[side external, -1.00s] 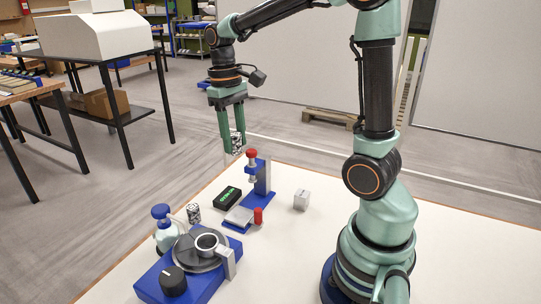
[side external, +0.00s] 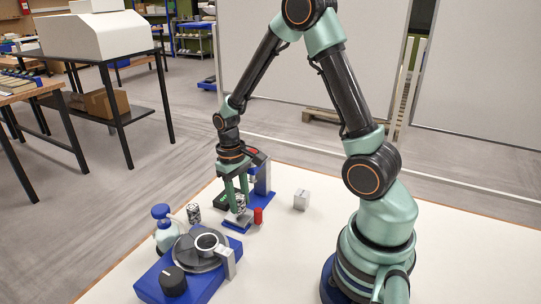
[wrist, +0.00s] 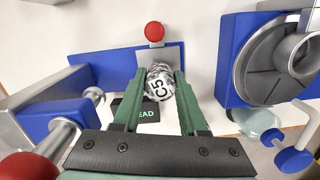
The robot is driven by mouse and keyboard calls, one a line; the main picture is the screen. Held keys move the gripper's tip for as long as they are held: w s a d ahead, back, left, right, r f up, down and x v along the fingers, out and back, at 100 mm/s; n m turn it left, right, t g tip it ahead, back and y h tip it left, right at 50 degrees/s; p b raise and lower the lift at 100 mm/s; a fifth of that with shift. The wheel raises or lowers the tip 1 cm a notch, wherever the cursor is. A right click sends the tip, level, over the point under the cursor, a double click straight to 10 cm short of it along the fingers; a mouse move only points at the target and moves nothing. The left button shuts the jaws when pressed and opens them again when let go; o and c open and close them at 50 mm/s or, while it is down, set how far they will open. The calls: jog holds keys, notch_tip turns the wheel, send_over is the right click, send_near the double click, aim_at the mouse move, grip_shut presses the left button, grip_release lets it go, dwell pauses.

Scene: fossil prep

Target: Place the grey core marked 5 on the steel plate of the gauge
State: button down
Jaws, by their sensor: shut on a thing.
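My gripper (side external: 240,211) is shut on a grey speckled core (wrist: 158,83); a dark 5 shows on its end in the wrist view. In the side view the held core (side external: 241,202) is partly hidden by the fingers. It is at the steel plate (wrist: 174,55) of the blue gauge (side external: 262,192); I cannot tell whether it touches the plate. The gauge's blue base (wrist: 92,66) also shows in the wrist view. My arm hides part of the gauge in the side view.
A second speckled core (side external: 193,213) stands left of the gauge. A blue turntable device (side external: 160,272) and blue-topped bottle (side external: 165,232) are nearer. A black box (wrist: 143,112) shows in the wrist view.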

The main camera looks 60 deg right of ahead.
jog(key=shift+f, duration=0.6)
jog(key=shift+f, duration=0.15)
jog(key=shift+c, duration=2.2)
grip_release()
jog(key=r, duration=0.7)
jog(key=w+r, duration=0.1)
jog(key=r, duration=0.3)
jog(key=shift+w+d+r, duration=0.1)
jog(key=shift+r, duration=0.1)
jog(key=s+a+r+n+t, duration=0.2)
jog(key=s+a+r+t, duration=0.4)
jog(key=r, duration=0.4)
jog(key=shift+s+a+r+t, duration=0.3)
jog(key=shift+a+t, duration=0.1)
jog(key=shift+a, duration=0.45)
